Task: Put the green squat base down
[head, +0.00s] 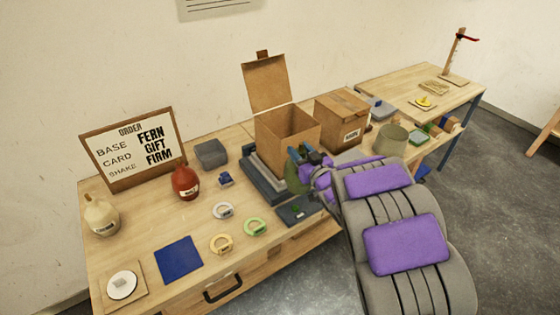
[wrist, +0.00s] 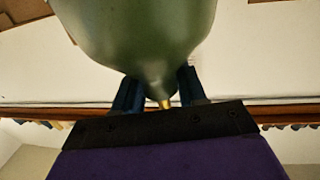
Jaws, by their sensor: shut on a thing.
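The green squat base (wrist: 140,35) fills the top middle of the wrist view, rounded and narrowing toward a small brass-coloured tip between my fingers. My gripper (wrist: 158,92) is shut on that narrow end, with one blue finger on each side. In the head view, part of the green base (head: 293,178) shows beside my gripper (head: 303,154), in front of the open cardboard box. My purple-padded arm hides part of it. I cannot tell from the head view how far it is above the table.
The open cardboard box (head: 287,133) stands on a grey stack, with a closed box (head: 341,121) to its right. A red base (head: 185,183), a cream base (head: 101,216), coloured rings and a dark tray (head: 298,211) are on the table. A blue mat (head: 179,260) lies bare at front left.

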